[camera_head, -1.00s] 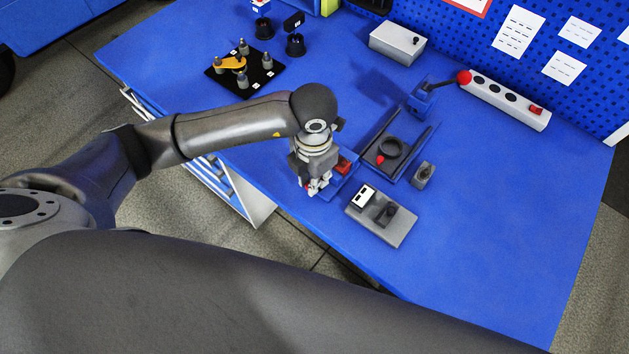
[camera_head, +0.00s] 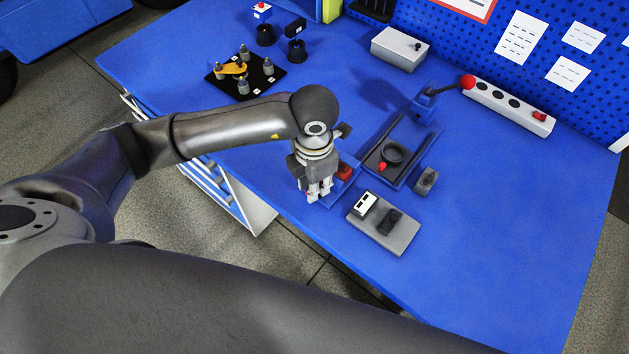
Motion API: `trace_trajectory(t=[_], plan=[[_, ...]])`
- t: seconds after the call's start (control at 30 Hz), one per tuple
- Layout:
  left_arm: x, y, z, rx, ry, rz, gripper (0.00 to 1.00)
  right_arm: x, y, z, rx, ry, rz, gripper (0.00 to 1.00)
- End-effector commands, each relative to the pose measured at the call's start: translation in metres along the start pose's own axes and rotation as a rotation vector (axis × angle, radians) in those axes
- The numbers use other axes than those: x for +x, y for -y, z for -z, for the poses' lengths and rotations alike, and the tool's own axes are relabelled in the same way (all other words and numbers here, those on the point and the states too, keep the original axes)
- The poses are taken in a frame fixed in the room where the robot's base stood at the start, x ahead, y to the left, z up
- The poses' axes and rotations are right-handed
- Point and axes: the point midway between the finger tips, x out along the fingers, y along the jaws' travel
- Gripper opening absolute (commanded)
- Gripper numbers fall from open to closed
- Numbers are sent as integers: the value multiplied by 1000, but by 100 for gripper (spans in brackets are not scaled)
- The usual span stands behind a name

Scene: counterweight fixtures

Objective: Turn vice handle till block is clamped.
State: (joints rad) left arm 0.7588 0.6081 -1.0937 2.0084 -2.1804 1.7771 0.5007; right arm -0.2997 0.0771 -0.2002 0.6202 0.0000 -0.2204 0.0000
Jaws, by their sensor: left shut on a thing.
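The blue vice (camera_head: 349,187) stands at the front edge of the blue bench, partly behind my left gripper. A red block (camera_head: 345,172) sits in it; the gripper hides part of it, and I cannot tell whether both jaws touch it. My left gripper (camera_head: 318,194) points down at the vice's front left end, shut on the vice handle. The handle is mostly hidden by the fingers; a small red spot shows beside them. My right gripper is not in view.
Right of the vice are a grey plate (camera_head: 398,237) with a black knob, a dark tray (camera_head: 376,165) with a ring, and a red-knobbed lever (camera_head: 467,82). A black fixture board (camera_head: 240,88) lies behind my left arm. The bench's right side is clear.

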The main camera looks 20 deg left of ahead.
Motion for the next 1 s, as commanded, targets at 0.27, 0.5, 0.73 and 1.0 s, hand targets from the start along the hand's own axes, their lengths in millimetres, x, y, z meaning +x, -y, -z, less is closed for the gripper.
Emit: trace_trajectory(t=[0.27, 0.5, 0.73, 1.0], plan=[[-1, -3, 0, 0, 1, -7, 0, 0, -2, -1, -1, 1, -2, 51], [-1, -3, 0, 0, 1, -8, 0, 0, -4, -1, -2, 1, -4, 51], [-1, -4, 0, -2, 1, -9, 35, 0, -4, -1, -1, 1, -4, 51], [-1, -4, -1, -2, 2, -9, 36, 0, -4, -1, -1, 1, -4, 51]])
